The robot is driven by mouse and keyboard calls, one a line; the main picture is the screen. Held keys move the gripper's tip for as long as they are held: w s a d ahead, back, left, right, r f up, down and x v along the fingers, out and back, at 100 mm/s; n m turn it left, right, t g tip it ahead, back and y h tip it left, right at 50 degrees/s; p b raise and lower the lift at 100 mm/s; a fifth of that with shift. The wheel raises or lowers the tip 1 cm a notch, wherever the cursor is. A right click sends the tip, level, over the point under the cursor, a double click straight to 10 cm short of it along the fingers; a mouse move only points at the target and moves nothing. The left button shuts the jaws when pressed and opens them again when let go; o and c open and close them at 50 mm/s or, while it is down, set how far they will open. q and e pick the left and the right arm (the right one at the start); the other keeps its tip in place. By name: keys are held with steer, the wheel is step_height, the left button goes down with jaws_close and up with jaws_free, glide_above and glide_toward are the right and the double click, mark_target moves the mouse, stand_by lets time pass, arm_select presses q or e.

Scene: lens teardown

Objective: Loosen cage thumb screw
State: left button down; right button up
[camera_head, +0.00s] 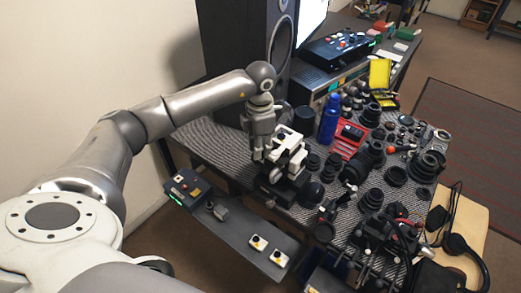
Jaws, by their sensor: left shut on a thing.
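My left gripper (259,151) reaches down from my left arm to the near left part of the table. It is shut on a small part at the left side of a black-and-white device (290,143), which looks like the cage assembly. The device stands upright on a dark base (279,188) near the table's front edge. The thumb screw cannot be made out; it is too small or hidden by the fingers. My right gripper is not in view.
A blue bottle (329,118) and a red tray (349,140) stand just right of the device. Several dark lens parts crowd the table. A large black speaker (250,40) rises behind my left arm. A dark shelf (232,227) with small controls lies in front.

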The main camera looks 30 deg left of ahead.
arm_select(q)
steer(key=shift+a+n+b, duration=0.1)
steer(key=shift+n+b, duration=0.45)
steer(key=shift+n, duration=1.05)
steer(key=c, duration=1.5)
jaws_free()
steer(key=shift+r, duration=0.15)
step_height(320, 180, up, 12)
steer(key=shift+f, duration=0.1)
